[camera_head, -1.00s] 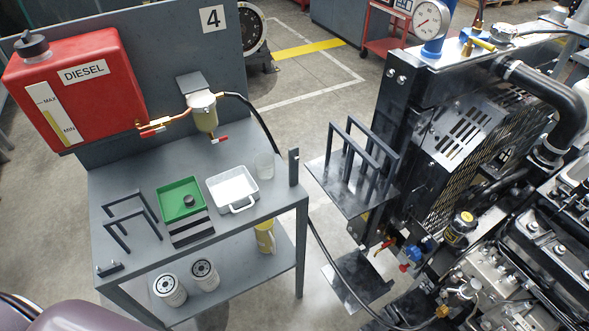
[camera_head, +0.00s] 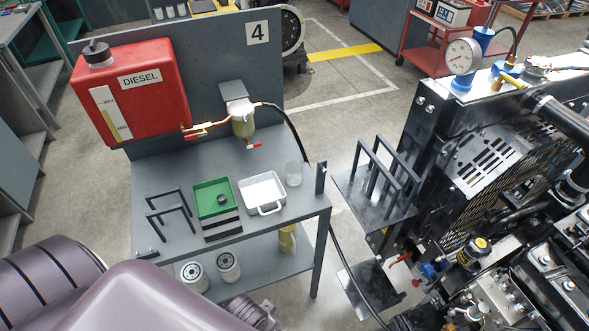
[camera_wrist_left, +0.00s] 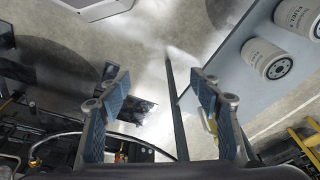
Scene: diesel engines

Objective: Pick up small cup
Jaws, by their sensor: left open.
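A small clear cup (camera_head: 294,173) stands upright on the grey workbench (camera_head: 170,168), at its right side in the head view. It is just right of a white tray (camera_head: 262,190). I cannot make the cup out in the left wrist view. My left gripper (camera_wrist_left: 155,80) is open, with nothing seen between its fingers. Its fingers point towards the floor area beside the bench. In the head view my left arm comes in at the lower left, and its fingers do not show. My right gripper is not in view.
A green tray (camera_head: 213,197) and dark brackets (camera_head: 168,213) are on the bench. White filters sit on its lower shelf (camera_head: 255,266). A dark upright post (camera_head: 321,178) is right of the cup. The engine (camera_head: 490,180) stands further right, across a floor gap.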

